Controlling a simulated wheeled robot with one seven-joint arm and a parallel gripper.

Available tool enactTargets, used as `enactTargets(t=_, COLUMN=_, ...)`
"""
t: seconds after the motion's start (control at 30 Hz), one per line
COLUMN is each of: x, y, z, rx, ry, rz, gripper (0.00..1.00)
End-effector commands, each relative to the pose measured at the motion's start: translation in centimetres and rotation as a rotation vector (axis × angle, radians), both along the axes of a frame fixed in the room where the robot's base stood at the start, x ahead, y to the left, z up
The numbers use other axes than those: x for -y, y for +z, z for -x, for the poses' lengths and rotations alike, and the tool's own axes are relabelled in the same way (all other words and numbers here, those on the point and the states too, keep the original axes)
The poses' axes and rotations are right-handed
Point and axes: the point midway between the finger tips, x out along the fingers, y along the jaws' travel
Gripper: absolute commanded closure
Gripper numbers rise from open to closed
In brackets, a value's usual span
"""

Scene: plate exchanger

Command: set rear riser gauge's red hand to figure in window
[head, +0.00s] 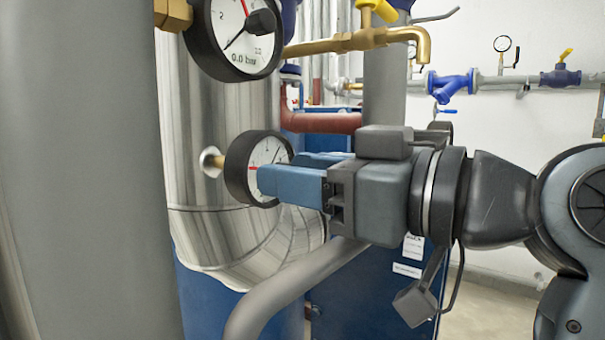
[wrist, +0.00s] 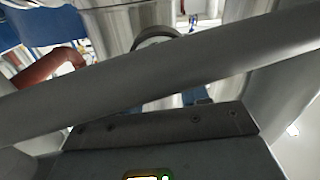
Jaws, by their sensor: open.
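A round gauge (head: 240,167) with a black rim and white dial sits on a brass stub on the shiny clad riser in the head view. A short red mark shows at the left of its dial; the right part is hidden by my gripper. My gripper (head: 279,169) has blue fingers, is open, and reaches in from the right with its fingertips at the dial. I cannot tell whether they touch it. A nearer gauge (head: 228,28) at the top has a red hand, a black knob and the text "0.0 bar". In the wrist view a dark gauge rim (wrist: 157,40) shows partly behind a pipe.
A wide grey pipe (head: 85,170) fills the left of the head view. A bent grey pipe (head: 285,295) runs below my gripper, and a grey pipe (wrist: 160,75) crosses the wrist view closely. Brass piping (head: 345,43) passes above. A blue cabinet (head: 350,300) stands below.

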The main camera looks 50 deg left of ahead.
Motion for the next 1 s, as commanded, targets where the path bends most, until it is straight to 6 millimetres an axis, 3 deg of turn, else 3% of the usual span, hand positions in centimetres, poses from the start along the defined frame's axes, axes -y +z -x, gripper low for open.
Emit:
enactTargets(t=0.13, x=0.00, y=0.00, z=0.01, rx=0.000, ry=0.000, rz=0.000, gripper=0.56)
enactTargets(t=0.6, x=0.02, y=0.00, z=0.01, rx=0.000, ry=0.001, rz=0.000, gripper=1.00)
enactTargets(t=1.0, x=0.01, y=0.24, z=0.03, rx=-0.107, ry=0.002, rz=0.028, gripper=1.00)
